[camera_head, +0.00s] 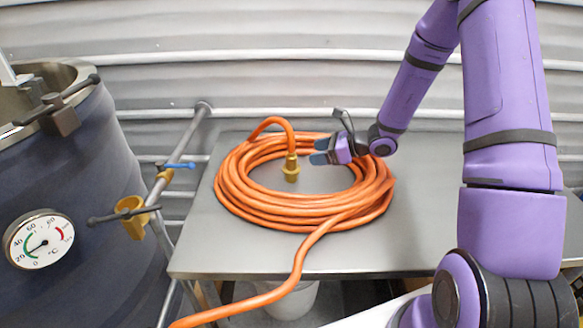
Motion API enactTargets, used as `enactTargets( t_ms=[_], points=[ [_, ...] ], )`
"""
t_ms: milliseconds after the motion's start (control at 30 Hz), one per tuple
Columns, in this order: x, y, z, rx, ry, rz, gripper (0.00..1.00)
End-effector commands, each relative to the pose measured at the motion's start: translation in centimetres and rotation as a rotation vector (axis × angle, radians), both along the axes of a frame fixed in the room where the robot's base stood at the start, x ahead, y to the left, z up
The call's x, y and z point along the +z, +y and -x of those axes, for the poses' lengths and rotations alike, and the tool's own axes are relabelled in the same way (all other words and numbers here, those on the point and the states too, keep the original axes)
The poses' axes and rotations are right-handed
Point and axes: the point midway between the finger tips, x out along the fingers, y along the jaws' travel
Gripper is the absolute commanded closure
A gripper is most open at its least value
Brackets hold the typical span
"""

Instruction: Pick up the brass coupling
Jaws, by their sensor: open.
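The brass coupling (291,169) is on the end of an orange hose (305,212). The hose lies coiled on a grey metal table, and its end arches over the back left of the coil. The coupling points down inside the ring, its lower end at or close to the table top; contact is hard to tell. My gripper (318,152) is open and empty, just right of the coupling and a little above it. Its fingers point left towards the coupling, with a small gap in the picture. The depth between them is hard to judge.
The metal table (420,225) is bare right of the coil. The hose runs off the front edge past a white bucket (288,300). A dark vessel (80,200) with a gauge (39,240) and valve pipework (160,190) stands left. A corrugated wall (290,70) is behind.

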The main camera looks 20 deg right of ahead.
Motion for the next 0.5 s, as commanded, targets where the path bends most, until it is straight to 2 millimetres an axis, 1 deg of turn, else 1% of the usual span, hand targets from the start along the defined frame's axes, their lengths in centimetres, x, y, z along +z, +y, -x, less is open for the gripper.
enactTargets(
  t_ms=[200, 300, 500],
  points=[
    [-1.3, 2.5, -1.5, 0.002, 0.001, -0.003, 0.33],
    [-1.7, 3.4, -2.2, 0.001, 0.001, -0.001, 0.33],
    [-2.1, 4.3, -2.7, 0.001, 0.001, -0.002, 0.33]
  ],
)
